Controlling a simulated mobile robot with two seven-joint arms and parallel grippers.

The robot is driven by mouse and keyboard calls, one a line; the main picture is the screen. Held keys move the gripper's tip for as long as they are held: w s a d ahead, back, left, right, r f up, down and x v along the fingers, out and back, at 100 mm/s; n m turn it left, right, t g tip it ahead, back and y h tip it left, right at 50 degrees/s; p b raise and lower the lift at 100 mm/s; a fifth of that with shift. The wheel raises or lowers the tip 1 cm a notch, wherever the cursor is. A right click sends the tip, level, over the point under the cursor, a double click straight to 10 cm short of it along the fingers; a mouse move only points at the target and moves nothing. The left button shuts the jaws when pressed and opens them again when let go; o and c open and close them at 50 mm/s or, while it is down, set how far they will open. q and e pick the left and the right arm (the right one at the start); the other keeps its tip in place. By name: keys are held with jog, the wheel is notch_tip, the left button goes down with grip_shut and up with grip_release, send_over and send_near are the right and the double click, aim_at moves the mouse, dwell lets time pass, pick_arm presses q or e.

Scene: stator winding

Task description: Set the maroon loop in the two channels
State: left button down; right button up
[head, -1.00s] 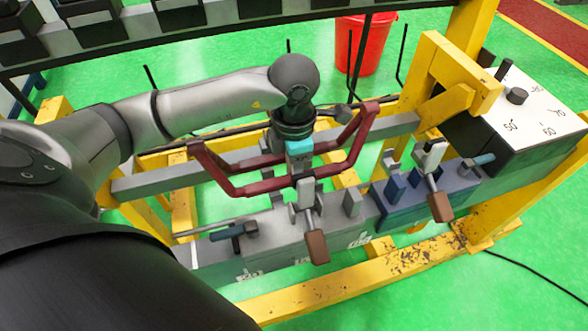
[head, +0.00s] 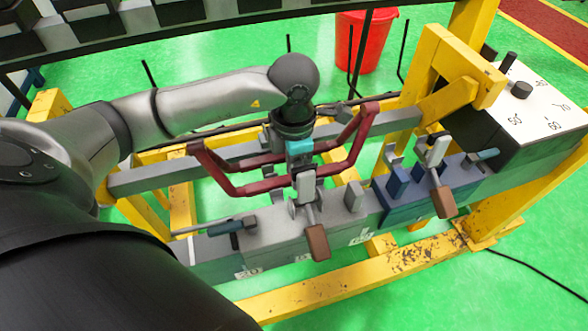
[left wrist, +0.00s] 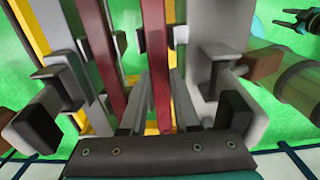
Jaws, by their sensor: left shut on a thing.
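The maroon loop (head: 262,188) is a six-sided frame held above the grey bench rail in the head view. My left gripper (head: 299,166) is shut on it near its middle. In the left wrist view, two maroon bars of the loop (left wrist: 157,50) run away from my left gripper (left wrist: 156,105). One bar lies in line with the jaws. Upright grey blocks (head: 353,196) and dark blue blocks (head: 397,181) stand on the rail below and right of the loop. I cannot tell which gaps are the channels. A small teal and dark shape (left wrist: 303,20) may be my right gripper.
Two toggle clamps with brown handles (head: 316,242) (head: 443,202) stand up from the rail. A yellow frame (head: 400,268) surrounds it. A dial box (head: 535,105) is at the right. A red bucket (head: 364,45) stands on the green floor behind.

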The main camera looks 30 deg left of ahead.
pick_arm(q)
jog(key=shift+c, duration=0.9)
grip_release()
jog(key=shift+s, duration=0.1)
notch_tip(320, 180, up, 9)
jog(key=p, duration=0.6)
dwell(0.3)
jog(key=shift+d+r, duration=0.1)
jog(key=shift+r, duration=0.05)
dwell(0.3)
